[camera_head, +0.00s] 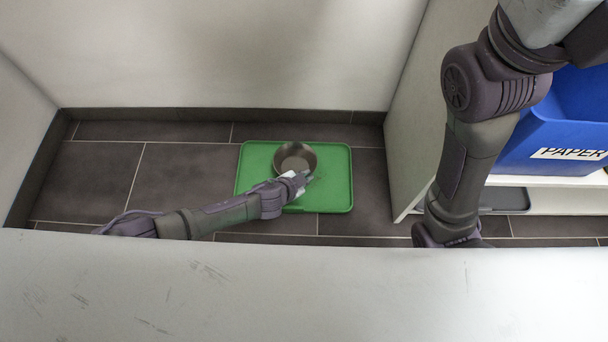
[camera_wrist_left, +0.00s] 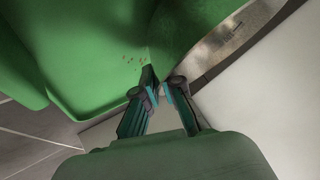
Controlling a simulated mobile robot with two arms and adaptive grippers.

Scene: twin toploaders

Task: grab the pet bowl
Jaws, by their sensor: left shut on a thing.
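The pet bowl (camera_head: 294,155) is a round, shiny metal bowl on a green tray (camera_head: 342,190) on the floor. My left gripper (camera_head: 303,178) is at the bowl's near side, low over the tray. In the left wrist view its two fingers (camera_wrist_left: 162,88) come close together at a curved, reflective surface that looks like the bowl's wall (camera_wrist_left: 222,42), and they are shut on it. The exact contact is hard to see. My right arm hangs at the right of the head view, and its gripper is hidden.
A blue bin marked PAPER (camera_head: 560,130) stands on a white shelf unit (camera_head: 410,150) at the right. A light wall (camera_head: 220,50) is behind the tray. A pale ledge (camera_head: 300,290) crosses the front. Dark floor tiles (camera_head: 180,175) are clear left of the tray.

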